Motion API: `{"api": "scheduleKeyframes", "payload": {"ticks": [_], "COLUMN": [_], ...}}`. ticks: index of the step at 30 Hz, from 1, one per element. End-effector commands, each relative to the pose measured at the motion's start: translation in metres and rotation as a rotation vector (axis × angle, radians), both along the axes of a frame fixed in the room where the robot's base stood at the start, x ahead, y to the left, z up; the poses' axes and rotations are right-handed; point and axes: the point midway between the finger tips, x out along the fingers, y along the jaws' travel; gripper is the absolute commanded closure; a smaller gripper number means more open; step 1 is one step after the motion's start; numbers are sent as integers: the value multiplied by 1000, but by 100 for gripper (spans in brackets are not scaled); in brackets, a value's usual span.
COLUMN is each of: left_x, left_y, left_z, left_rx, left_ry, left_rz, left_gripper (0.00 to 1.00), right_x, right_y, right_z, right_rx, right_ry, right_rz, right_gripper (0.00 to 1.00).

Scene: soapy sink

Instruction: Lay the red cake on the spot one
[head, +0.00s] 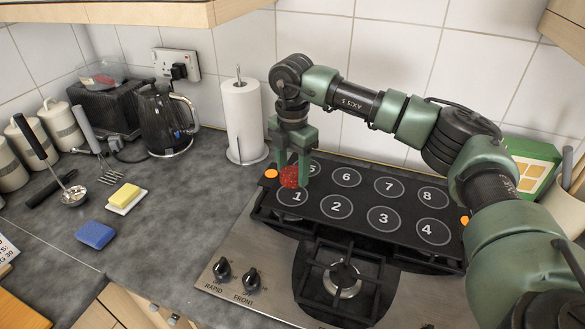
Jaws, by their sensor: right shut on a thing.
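The red cake (290,177) is a small, round, textured red piece between the fingers of my right gripper (293,170). The gripper points down and is shut on it. The cake is at the upper edge of spot one (292,198), a ringed circle with a white 1, near the left end of the black board (360,222). It covers part of the area between spot one and the spot marked 5. I cannot tell whether the cake touches the board. My left gripper is not in view.
The board lies over a gas hob (230,262) with knobs in front. A paper towel roll (241,115) and black kettle (165,120) stand to the left. A blue sponge (95,235) and a yellow sponge (124,196) lie on the counter. Other spots look empty.

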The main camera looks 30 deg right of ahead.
Motion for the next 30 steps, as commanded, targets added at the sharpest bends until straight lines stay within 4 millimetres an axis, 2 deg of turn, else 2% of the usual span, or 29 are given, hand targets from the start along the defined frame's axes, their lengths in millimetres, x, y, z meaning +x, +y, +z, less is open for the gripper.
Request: {"api": "scheduleKeyframes", "payload": {"ticks": [18,30], "left_x": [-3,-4], "left_y": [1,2], "left_z": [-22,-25], "left_rx": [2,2], "left_ry": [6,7], "left_rz": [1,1], "left_gripper": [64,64], "right_x": [0,0], "right_y": [0,0], "right_z": [-35,-41], "right_rx": [1,0], "right_ry": [-1,-1], "right_rz": [1,1], "right_gripper": [88,88]}}
